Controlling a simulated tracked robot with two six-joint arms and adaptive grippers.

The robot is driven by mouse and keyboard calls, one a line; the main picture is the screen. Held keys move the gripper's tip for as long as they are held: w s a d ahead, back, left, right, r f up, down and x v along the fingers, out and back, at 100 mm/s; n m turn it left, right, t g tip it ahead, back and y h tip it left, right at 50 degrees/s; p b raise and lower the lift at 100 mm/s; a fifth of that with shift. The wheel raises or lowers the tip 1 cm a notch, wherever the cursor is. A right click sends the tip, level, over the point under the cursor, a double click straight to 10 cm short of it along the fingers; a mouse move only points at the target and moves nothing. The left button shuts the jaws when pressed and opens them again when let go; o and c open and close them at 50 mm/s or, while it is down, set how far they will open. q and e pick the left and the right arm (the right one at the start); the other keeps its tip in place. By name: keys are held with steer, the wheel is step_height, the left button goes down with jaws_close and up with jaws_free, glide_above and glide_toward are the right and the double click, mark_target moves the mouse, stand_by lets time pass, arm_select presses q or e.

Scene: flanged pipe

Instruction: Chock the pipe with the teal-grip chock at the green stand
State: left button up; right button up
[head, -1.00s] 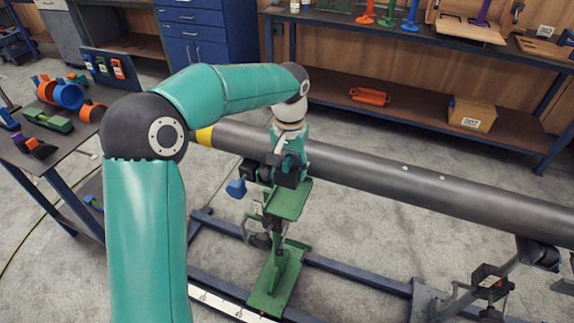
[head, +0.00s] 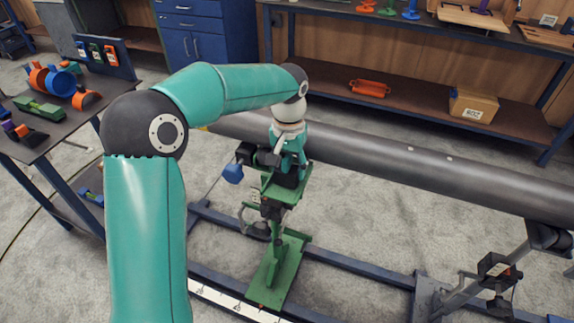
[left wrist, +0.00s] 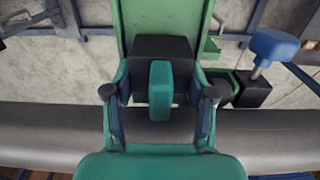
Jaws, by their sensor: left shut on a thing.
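The grey pipe (head: 400,160) runs across the head view behind my left arm, and across the lower left wrist view (left wrist: 40,135). The green stand (head: 277,270) is below it, with its green top plate also in the left wrist view (left wrist: 160,18). My left gripper (head: 288,168) is shut on the teal grip (left wrist: 160,90) of a black chock (left wrist: 150,50). The chock is over the green plate, beside the pipe; I cannot tell whether it touches either. My right gripper is not in view.
A blue-knobbed handle (head: 233,173) sticks out left of the stand, near my gripper. A second support (head: 490,270) stands at lower right. Blue rails (head: 345,262) run along the floor. A table (head: 50,135) with coloured parts is at left; a shelf bench (head: 420,105) is behind.

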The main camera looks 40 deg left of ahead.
arm_select(q)
steer(key=shift+w+a+p, duration=0.15)
steer(key=shift+w+p, duration=0.45)
steer(key=shift+w, duration=0.05)
steer(key=shift+w+a+p, duration=0.15)
steer(key=shift+w+p, duration=0.45)
stand_by(0.6)
steer(key=o, duration=1.4)
steer(key=shift+r, duration=0.1)
steer(key=shift+s+d+r+p, duration=0.1)
steer(key=shift+s+r+p, duration=0.05)
steer(key=shift+r+p, duration=0.85)
steer(key=shift+s+r+p, duration=0.15)
steer(key=shift+r+p, duration=0.55)
steer(key=shift+r, duration=0.55)
steer(key=shift+s+d+r+p, duration=0.1)
steer(key=shift+s+r+p, duration=0.05)
steer(key=shift+r+p, duration=0.85)
steer(key=shift+r, duration=0.15)
